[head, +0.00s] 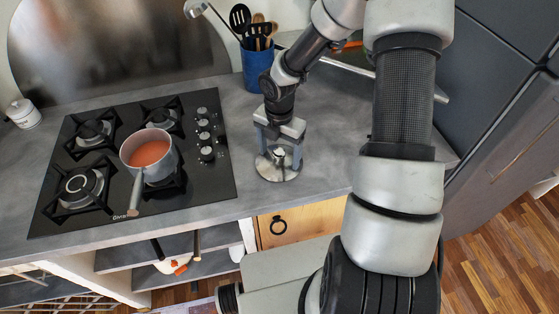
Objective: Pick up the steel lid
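The steel lid (277,174) lies on the grey counter to the right of the hob, near the counter's front edge. It is round and shiny with a knob in the middle. My gripper (280,158) points down over the lid. Its two fingers stand apart, one on each side of the knob, with a gap showing between the fingers and the knob. The fingertips are low, close to the lid's top; whether they touch it I cannot tell.
A saucepan (149,156) of orange-red soup sits on the black hob (190,193), handle toward the front. A blue utensil holder (257,68) stands behind my gripper. A white jar (23,113) is at the far left. Counter left and right of the lid is clear.

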